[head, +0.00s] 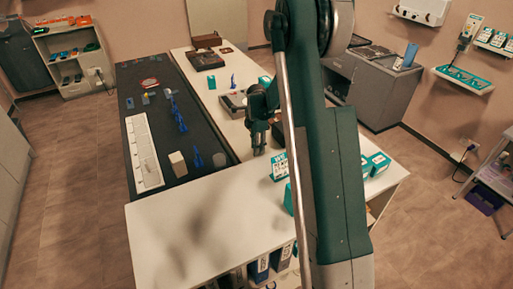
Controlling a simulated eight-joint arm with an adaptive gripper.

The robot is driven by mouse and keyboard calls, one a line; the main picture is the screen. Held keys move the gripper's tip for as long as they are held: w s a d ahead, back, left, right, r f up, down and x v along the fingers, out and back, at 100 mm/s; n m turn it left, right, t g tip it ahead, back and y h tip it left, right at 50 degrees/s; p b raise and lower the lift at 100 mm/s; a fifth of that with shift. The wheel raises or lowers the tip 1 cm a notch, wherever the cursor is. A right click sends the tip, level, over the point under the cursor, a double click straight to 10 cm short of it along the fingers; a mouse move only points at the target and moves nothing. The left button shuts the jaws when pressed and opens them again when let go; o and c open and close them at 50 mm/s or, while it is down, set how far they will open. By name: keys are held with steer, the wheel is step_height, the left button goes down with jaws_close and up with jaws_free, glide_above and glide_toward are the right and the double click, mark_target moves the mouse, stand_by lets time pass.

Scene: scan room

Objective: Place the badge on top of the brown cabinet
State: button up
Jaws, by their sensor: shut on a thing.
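My gripper (258,141) points down near the middle of the picture, above the gap between the long white table and the near white-topped unit. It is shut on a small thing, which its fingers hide. I cannot make out the badge anywhere for certain. No cabinet is clearly brown. A small brown box (206,41) sits at the far end of the long white table (222,122). A dark grey cabinet (384,98) stands at the right, partly behind my arm.
The near white-topped unit (190,225) has a wide clear top at left; teal boxes (379,162) and a teal-white sign (279,166) stand at its right. A black table (160,180) holds a white strip (143,152) and blue figures (178,113). My arm hides much at right.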

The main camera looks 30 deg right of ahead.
steer(key=shift+f, duration=0.15)
steer(key=o, duration=0.8)
step_height(320, 180, up, 12)
steer(key=shift+r+p, duration=0.2)
steer(key=shift+p, duration=0.35)
steer(key=shift+r, duration=0.1)
stand_by(0.5)
